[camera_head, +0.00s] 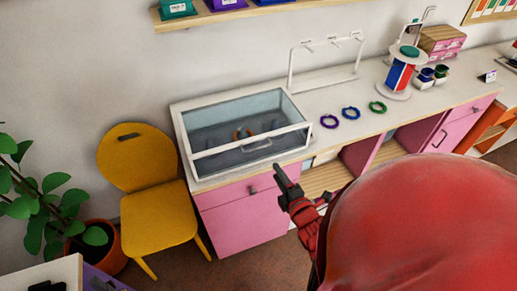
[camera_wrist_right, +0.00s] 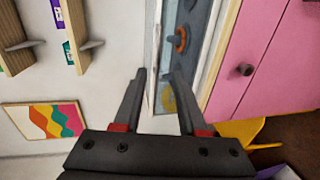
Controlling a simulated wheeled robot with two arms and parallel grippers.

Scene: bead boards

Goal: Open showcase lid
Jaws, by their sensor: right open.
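The showcase (camera_head: 184,147) is a white-framed glass box on the left part of the counter. Its clear lid (camera_head: 235,104) looks shut, and a pale handle (camera_head: 257,147) sits at its front. Inside lie an orange ring (camera_head: 240,133) and grey pegs. My right gripper (camera_head: 281,176) is just in front of and below the showcase's front right, apart from the handle. In the right wrist view my right gripper (camera_wrist_right: 160,75) is open with nothing between its fingers, and the showcase (camera_wrist_right: 200,65) shows beyond the fingertips. My left gripper is out of view.
Purple, blue and green rings (camera_head: 351,114) lie on the counter right of the showcase. A white rack (camera_head: 291,68) stands behind. A yellow chair (camera_head: 158,213) and a plant (camera_head: 45,207) are at left. Pink drawers (camera_head: 243,215) are below the showcase.

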